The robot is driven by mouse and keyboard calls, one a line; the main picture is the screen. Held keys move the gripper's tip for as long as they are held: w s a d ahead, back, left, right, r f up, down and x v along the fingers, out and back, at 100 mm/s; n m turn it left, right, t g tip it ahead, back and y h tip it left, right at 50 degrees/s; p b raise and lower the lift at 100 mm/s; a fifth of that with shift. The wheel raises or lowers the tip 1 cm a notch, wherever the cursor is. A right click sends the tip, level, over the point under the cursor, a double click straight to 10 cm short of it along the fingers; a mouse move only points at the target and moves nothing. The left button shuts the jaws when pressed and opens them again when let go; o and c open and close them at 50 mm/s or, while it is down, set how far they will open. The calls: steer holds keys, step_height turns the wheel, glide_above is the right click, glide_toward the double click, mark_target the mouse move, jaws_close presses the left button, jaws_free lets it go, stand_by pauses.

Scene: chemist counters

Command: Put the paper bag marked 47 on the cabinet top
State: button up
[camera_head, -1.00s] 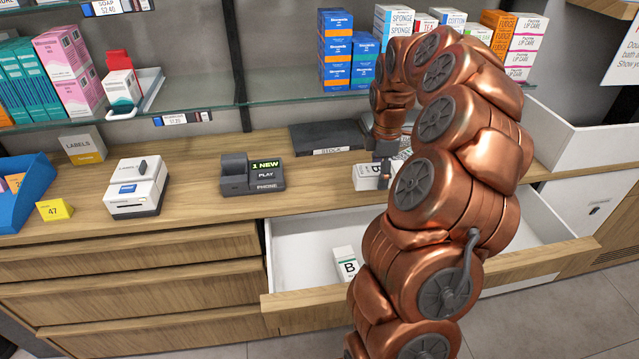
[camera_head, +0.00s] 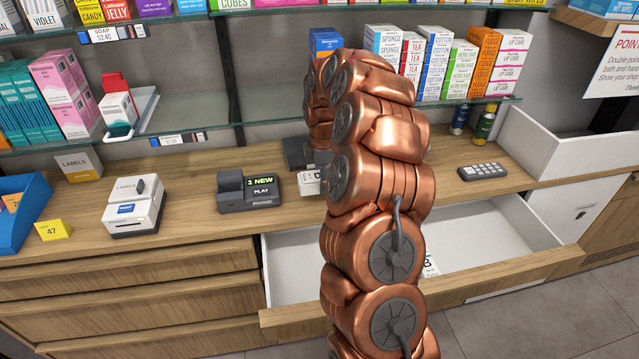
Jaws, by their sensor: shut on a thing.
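A small yellow piece marked 47 (camera_head: 53,230) stands at the far left of the wooden cabinet top (camera_head: 190,205), beside a blue tray. No plain paper bag shows. My arm rises in front of the open drawer and bends down behind itself over the cabinet top. My gripper's fingertips are hidden behind the arm. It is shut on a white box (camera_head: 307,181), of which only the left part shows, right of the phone. I cannot tell whether the box touches the cabinet top.
The white drawer (camera_head: 480,240) is open below, with a box marked B (camera_head: 429,266) partly visible. A label printer (camera_head: 133,208), a phone (camera_head: 249,192) and a keypad (camera_head: 481,171) stand on the top. Glass shelves with several goods hang behind. Bare wood lies between printer and phone.

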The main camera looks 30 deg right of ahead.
steer(key=shift+w+a, duration=0.25)
steer(key=shift+w, duration=0.1)
steer(key=shift+f+p, duration=1)
steer(key=shift+f, duration=0.8)
steer(key=shift+f, duration=0.15)
steer(key=o, duration=1.3)
